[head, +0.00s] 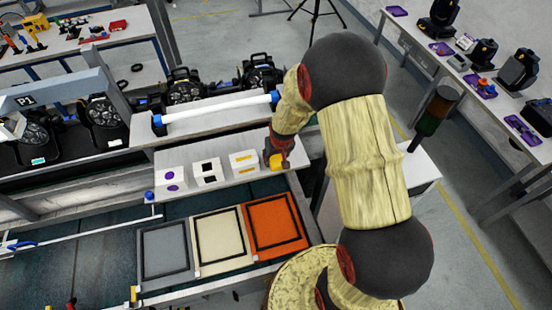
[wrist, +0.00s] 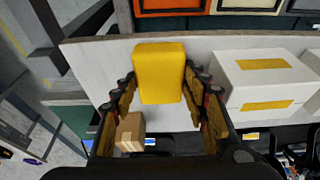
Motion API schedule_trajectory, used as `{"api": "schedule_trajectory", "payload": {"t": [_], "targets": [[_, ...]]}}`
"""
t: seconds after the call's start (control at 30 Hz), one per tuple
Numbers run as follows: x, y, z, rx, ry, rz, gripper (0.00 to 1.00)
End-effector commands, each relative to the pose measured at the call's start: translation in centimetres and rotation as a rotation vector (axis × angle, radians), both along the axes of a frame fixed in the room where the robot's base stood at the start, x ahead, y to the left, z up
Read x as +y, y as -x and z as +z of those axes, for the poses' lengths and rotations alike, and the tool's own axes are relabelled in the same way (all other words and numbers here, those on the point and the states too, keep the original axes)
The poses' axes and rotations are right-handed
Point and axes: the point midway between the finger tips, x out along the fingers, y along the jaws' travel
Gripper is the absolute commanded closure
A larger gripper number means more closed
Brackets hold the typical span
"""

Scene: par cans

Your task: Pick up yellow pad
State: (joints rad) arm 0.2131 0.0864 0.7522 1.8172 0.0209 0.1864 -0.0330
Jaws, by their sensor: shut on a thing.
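The yellow pad (wrist: 159,72) is a plain block with rounded edges in the wrist view. It sits between the two fingers of my gripper (wrist: 160,84), which is shut on it. Behind it lies a pale shelf surface; I cannot tell whether the pad touches it. In the head view my gripper (head: 277,154) is at the right end of the pale shelf, beside a white box with yellow marks (head: 244,164). That box also shows right of the pad in the wrist view (wrist: 266,82).
White boxes with black marks (head: 207,172) and purple marks (head: 172,180) stand further left on the shelf (head: 222,191). Grey (head: 164,251), cream (head: 219,239) and orange (head: 271,224) trays lie in front. A small brown block (wrist: 130,131) shows near my left finger in the wrist view.

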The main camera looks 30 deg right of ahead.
Motion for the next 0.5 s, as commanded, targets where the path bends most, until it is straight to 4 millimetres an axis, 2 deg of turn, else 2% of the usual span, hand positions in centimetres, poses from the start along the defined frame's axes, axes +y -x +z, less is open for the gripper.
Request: {"api": "schedule_trajectory", "payload": {"t": [0.17,0.23,0.5], "targets": [[0.0,-0.2,1.5,-0.006,0.001,0.000,0.73],[0.0,-0.2,2.7,-0.008,0.002,0.000,0.73],[1.9,3.6,7.9,-0.007,0.002,0.002,0.73]]}}
